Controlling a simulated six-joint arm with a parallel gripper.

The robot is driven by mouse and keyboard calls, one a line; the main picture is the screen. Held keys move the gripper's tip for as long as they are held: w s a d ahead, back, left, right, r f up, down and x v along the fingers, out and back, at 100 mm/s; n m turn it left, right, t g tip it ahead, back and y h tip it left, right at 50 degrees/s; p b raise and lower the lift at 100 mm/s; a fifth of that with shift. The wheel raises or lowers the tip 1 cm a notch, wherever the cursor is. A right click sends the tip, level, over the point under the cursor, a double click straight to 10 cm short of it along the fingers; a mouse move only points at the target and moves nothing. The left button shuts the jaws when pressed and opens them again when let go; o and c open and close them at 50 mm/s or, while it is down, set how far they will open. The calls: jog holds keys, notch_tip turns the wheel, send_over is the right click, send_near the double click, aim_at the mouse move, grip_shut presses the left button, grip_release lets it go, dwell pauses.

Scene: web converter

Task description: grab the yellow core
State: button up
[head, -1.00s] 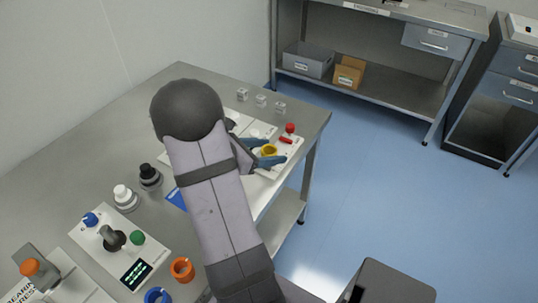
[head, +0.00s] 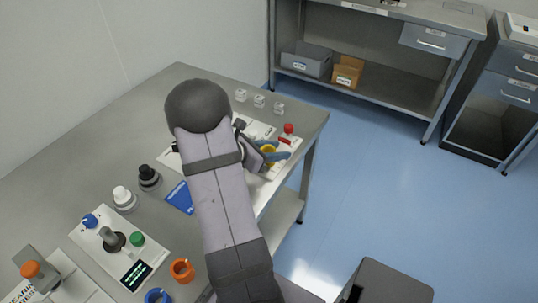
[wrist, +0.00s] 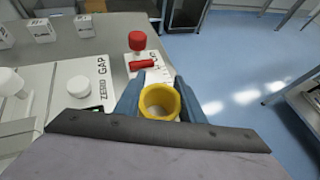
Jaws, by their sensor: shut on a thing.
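The yellow core (wrist: 160,101) is a short hollow ring, seen in the wrist view between the two blue fingers of my gripper (wrist: 158,98). The fingers are shut on it from its left and right sides. In the head view the yellow core (head: 267,150) shows only in part, near the right end of the table, with my gripper (head: 270,155) around it and my arm covering the area to its left. I cannot tell whether the core touches the surface under it.
An orange ring (head: 182,270) and a blue ring (head: 157,297) lie at the table's front edge. Small labelled blocks (head: 260,101) stand at the back.

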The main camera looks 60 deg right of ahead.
jog(key=shift+r, duration=0.15)
notch_tip(320, 180, up, 10)
dwell(0.6)
